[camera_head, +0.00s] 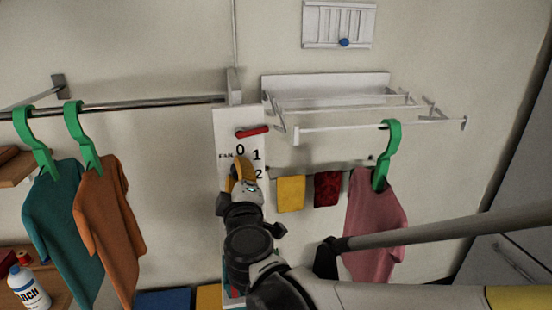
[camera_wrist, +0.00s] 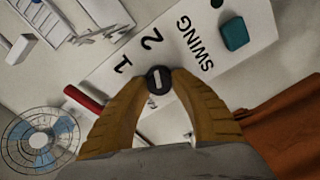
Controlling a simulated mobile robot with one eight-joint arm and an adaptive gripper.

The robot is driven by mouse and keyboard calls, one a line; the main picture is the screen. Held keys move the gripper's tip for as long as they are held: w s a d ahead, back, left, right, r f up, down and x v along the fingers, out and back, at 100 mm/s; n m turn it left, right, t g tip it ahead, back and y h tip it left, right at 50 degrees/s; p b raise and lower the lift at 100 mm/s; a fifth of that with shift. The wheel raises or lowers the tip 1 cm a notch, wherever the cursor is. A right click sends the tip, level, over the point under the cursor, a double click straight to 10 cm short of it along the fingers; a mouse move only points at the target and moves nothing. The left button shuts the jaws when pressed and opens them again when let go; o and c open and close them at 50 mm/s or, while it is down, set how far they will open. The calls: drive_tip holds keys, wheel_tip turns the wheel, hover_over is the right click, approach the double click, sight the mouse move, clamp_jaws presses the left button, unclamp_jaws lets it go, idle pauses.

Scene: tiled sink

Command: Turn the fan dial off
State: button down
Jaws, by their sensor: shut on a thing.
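The white fan panel (camera_head: 228,122) is on the wall and carries the marks FAN, 0, 1 and 2. In the wrist view, the panel (camera_wrist: 130,58) shows 1, 2 and SWING. A small round black dial (camera_wrist: 158,79) with a pale line sits on it. My gripper (camera_wrist: 158,80) has its two yellow fingers on either side of the dial, shut on it. In the head view my gripper (camera_head: 240,168) is at the panel below the 0 and hides the dial. I cannot tell which number the pale line points to.
A red bar (camera_head: 252,131) is at the panel's upper part. A teal square button (camera_wrist: 234,33) is beside SWING. A fan (camera_wrist: 40,140) shows at lower left there. A metal rail with a teal shirt (camera_head: 55,215) and an orange shirt (camera_head: 106,225) is left; a white rack (camera_head: 330,85) is right.

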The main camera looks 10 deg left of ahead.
drive_tip(key=n, duration=0.6)
drive_tip(key=shift+f, duration=0.1)
drive_tip(key=n+b, duration=0.1)
drive_tip(key=n, duration=0.4)
drive_tip(key=shift+f, duration=0.1)
drive_tip(key=n, duration=0.5)
drive_tip(key=shift+n, duration=0.4)
drive_tip(key=n, duration=0.6)
drive_tip(key=shift+w+d+f, duration=0.1)
drive_tip(key=shift+d, duration=0.1)
drive_tip(key=c, duration=1)
unclamp_jaws()
